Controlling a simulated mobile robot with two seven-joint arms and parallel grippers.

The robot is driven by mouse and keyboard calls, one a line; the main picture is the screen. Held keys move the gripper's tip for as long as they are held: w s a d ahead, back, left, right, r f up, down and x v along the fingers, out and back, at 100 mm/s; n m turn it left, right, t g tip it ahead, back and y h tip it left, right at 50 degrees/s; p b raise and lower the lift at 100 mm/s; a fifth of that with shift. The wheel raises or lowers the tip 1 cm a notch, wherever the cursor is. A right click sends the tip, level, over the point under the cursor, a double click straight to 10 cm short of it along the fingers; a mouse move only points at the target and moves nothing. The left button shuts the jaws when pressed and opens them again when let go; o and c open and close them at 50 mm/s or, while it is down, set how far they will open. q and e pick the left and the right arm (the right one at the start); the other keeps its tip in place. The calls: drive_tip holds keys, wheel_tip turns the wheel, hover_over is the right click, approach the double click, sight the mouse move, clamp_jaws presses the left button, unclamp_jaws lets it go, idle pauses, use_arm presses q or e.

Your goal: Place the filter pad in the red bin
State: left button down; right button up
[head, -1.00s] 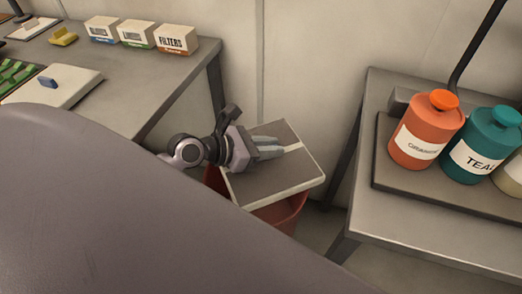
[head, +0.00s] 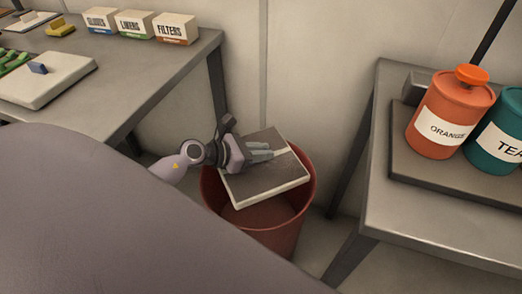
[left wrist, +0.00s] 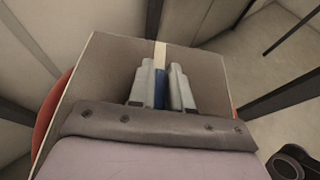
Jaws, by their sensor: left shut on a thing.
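The filter pad (head: 277,180) is a flat grey square with pale edges and a cream strip; it also shows in the left wrist view (left wrist: 104,72). My left gripper (head: 262,152) is shut on a small blue piece (left wrist: 159,88) on the pad's upper face. I cannot tell whether the pad touches the rim. My right gripper is not in view.
A second table (head: 400,215) at the right holds an orange canister (head: 447,115) and a teal canister (head: 498,135). A wall stands behind the bin.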

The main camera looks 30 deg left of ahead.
sight(261, 166)
use_arm(q)
wheel_tip(261, 166, down, 4)
drive_tip(key=b, duration=0.2)
drive_tip(key=shift+r+b, duration=0.1)
drive_tip(key=shift+b, duration=0.3)
drive_tip(key=shift+f+b, duration=1.1)
drive_tip(key=shift+f, duration=0.05)
drive_tip(key=c, duration=1)
unclamp_jaws()
